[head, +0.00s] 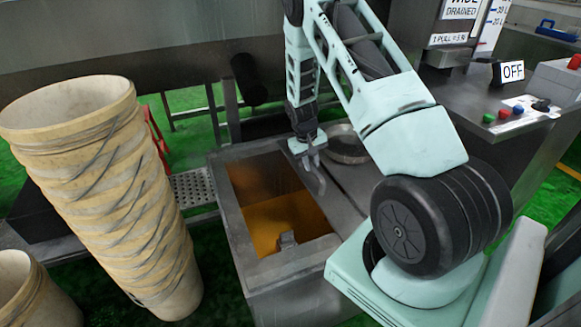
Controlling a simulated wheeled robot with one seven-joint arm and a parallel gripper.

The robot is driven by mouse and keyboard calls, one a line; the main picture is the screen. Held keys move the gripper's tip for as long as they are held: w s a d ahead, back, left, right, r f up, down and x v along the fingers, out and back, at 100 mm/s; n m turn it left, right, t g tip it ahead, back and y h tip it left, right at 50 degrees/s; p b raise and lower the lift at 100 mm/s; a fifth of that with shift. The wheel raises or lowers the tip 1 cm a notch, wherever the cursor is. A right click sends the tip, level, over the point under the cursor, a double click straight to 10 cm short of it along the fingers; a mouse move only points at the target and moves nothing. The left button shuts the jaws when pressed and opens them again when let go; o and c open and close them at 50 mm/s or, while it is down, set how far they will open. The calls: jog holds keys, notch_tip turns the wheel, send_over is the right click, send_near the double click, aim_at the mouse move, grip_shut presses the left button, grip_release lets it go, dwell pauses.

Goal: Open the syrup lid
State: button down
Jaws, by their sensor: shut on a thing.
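The syrup tank (236,222) is a grey metal box standing in front of me, with a rectangular opening in its top. Amber syrup (285,222) shows inside the opening. The syrup lid (338,207) is a flat grey panel lying to the right of the opening, so the left part of the tank is uncovered. My gripper (312,160) points down at the far left part of the lid and is shut on it, near a curved grey piece. The exact grip point is small and partly hidden by the fingers.
A tall, tilted stack of cream buckets (110,180) stands at the left, with another bucket (35,295) in front. A round metal pan (345,146) sits behind the lid. A control panel (515,112) with coloured buttons and an OFF sign is at the right.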

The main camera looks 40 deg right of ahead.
jog(key=shift+s+d, duration=0.3)
jog(key=shift+d, duration=0.35)
jog(key=shift+s+d, duration=0.25)
jog(key=shift+d, duration=0.4)
jog(key=c, duration=1.3)
grip_release()
jog(key=w+a+r, duration=0.1)
jog(key=a+r, duration=0.2)
jog(key=r, duration=1.4)
jog(key=shift+w, duration=0.2)
